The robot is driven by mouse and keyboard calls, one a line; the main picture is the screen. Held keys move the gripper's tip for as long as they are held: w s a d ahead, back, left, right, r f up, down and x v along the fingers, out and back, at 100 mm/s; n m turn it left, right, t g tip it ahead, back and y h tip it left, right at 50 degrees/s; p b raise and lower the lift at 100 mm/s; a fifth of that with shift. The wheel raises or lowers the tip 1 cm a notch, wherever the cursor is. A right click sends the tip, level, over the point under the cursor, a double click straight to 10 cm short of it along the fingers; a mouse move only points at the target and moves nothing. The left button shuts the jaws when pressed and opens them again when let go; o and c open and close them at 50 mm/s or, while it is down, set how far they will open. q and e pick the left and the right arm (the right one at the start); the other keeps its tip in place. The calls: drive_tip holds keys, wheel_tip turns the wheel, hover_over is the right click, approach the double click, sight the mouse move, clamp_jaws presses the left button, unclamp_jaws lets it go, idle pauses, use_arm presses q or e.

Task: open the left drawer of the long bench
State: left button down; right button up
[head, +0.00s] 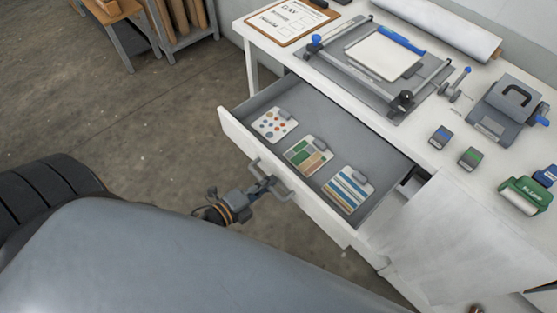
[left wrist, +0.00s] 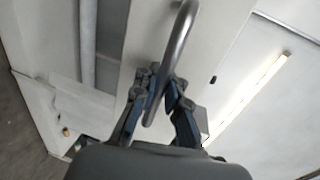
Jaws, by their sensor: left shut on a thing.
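The left drawer (head: 243,142) of the long bench (head: 295,52) stands pulled out in the head view. Its grey inside shows several patterned cards lying in a row. The drawer's bar handle (head: 284,190) is on its white front. My left gripper (head: 262,187) is shut on this handle. In the left wrist view the metal handle (left wrist: 178,50) runs between the fingers of my left gripper (left wrist: 158,88). My right gripper is not in view.
On the bench top are a paper trimmer (head: 350,92), a clipboard (head: 285,20), a grey punch (head: 503,108), a green tape dispenser (head: 525,196) and a white roll (head: 440,27). A pale sheet (head: 440,238) covers the bench front at right. Bare floor (head: 150,115) lies left of the drawer.

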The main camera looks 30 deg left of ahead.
use_arm(q)
drive_tip(key=v, duration=0.3)
drive_tip(key=shift+s+a+f, duration=0.15)
drive_tip(key=shift+s+f, duration=0.05)
drive_tip(key=shift+s, duration=0.1)
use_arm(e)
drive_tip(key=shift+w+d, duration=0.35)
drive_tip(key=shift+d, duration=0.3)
use_arm(q)
drive_tip(key=c, duration=1.4)
unclamp_jaws()
drive_tip(key=shift+s, duration=0.15)
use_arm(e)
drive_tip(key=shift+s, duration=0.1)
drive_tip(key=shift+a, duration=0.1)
